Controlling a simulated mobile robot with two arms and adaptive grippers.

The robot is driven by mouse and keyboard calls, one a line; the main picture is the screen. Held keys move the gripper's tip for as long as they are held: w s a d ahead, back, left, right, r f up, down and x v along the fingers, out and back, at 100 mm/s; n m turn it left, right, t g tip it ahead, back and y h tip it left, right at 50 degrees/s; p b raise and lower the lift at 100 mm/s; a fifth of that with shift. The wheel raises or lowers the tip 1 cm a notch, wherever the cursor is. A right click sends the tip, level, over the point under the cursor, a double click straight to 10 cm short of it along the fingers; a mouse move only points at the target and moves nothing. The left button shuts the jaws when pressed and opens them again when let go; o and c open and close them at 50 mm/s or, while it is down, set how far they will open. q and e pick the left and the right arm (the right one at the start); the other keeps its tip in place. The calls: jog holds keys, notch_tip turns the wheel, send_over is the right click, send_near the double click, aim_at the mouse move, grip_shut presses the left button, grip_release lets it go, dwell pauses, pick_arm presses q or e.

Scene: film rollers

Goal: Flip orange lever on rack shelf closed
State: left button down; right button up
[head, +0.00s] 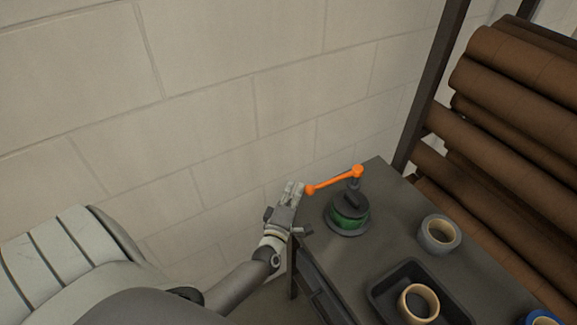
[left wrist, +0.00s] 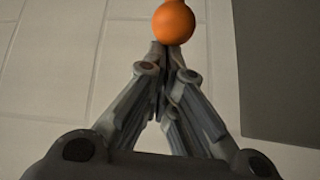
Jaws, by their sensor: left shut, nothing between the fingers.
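The orange lever (head: 334,180) is a thin bar with a round knob at its left end and a joint at its right end. It stands out to the left over a green and dark grey base (head: 348,216) near the back left of a dark table. My left gripper (head: 298,186) is shut and empty, with its fingertips just left of the knob. In the left wrist view the orange knob (left wrist: 173,22) is right at the tips of the shut fingers (left wrist: 168,52); I cannot tell whether they touch. My right gripper is not in view.
The dark table (head: 395,215) holds a grey tape roll (head: 439,235), a black tray (head: 379,291) with a tan roll (head: 418,303), and a blue roll (head: 543,318) at the edge. A rack of brown rolls (head: 515,75) stands at right. A block wall (head: 220,90) is behind.

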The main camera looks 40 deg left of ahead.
pick_arm(q)
jog(key=d+n+y, duration=0.1)
jog(key=s+d+g+y, duration=0.1)
jog(key=d, duration=0.1)
jog(key=shift+s+n, duration=0.15)
jog(key=shift+n, duration=0.25)
jog(key=shift+s+d, duration=0.25)
jog(key=shift+d, duration=0.3)
jog(key=shift+s+d, duration=0.2)
jog(key=shift+d, duration=0.3)
jog(key=shift+d+f, duration=0.15)
jog(key=shift+d, duration=0.05)
